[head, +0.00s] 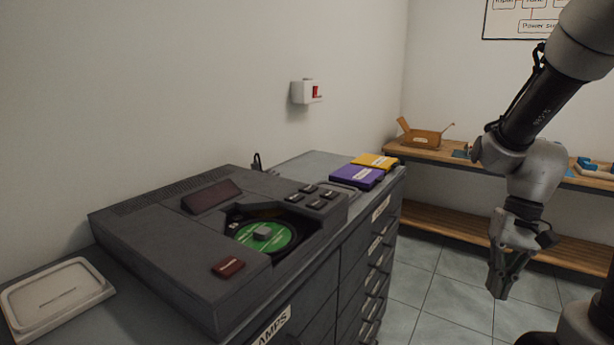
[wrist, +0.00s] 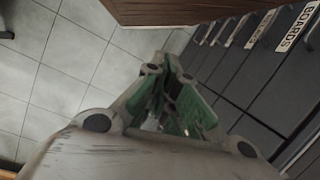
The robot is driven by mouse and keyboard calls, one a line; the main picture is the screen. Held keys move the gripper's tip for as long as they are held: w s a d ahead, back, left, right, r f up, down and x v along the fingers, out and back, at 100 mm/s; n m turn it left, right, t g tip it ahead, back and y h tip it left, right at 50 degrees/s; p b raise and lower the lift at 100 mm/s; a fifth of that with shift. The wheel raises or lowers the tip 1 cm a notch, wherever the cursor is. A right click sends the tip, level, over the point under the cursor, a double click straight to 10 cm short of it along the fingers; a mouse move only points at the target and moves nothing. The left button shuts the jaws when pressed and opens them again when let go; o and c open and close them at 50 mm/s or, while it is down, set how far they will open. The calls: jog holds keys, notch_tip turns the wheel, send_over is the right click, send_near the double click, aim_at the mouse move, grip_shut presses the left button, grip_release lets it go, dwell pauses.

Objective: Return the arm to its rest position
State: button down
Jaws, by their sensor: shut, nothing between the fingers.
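My gripper (head: 497,288) hangs at the end of my arm on the right of the head view, pointing down over the tiled floor. Its fingers are shut with nothing between them. In the wrist view the gripper (wrist: 172,85) shows green inner faces and closed fingers, with tiled floor and dark drawer fronts beyond. It is apart from the cabinet and the shelf.
A dark drawer cabinet (head: 352,262) bears a grey machine with a green disc (head: 265,236), purple (head: 357,177) and yellow (head: 375,161) cases, and a pale tray (head: 57,298). A wooden shelf (head: 465,158) stands behind my arm. Tiled floor (head: 440,300) is clear between them.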

jog(key=s+r+n+t+h, duration=0.1)
jog(key=s+r+t, duration=0.1)
jog(key=r, duration=0.5)
jog(key=s+r+n+t+h, duration=0.1)
jog(key=s+r+n+t, duration=0.1)
jog(key=r, duration=0.5)
jog(key=s+t, duration=0.1)
jog(key=t, duration=0.1)
jog(key=shift+s+a+r+t, duration=0.15)
jog(key=shift+s+a+t, duration=0.15)
jog(key=shift+t, duration=0.1)
